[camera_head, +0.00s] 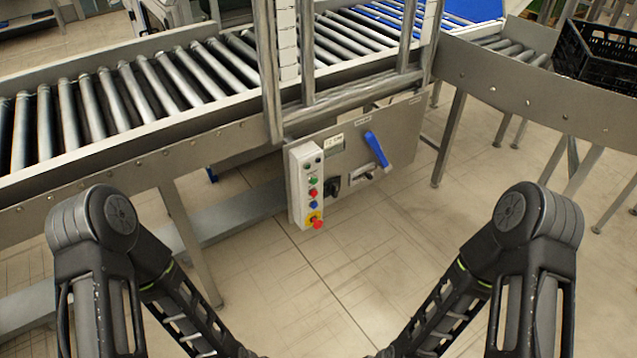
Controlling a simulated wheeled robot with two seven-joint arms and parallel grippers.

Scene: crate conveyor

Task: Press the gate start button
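A pale control box (295,190) is mounted upright on the front of the conveyor frame. Down its face are small dark controls at the top, a green button (313,181), a red button (313,193), a blue button (312,205) and a red mushroom button (317,224) on a yellow plate. The labels are too small to read, so I cannot tell which one is marked gate start. Both my arms come in from the sides and bend down to the bottom edge. Both grippers are out of view below, and nothing of mine touches the box.
A grey panel (405,125) beside the box carries a blue lever (376,148) and a black knob (332,187). The roller conveyor (130,92) runs behind, with a metal gate frame (268,75) above the box. A black crate (598,55) sits far right. The floor in front is clear.

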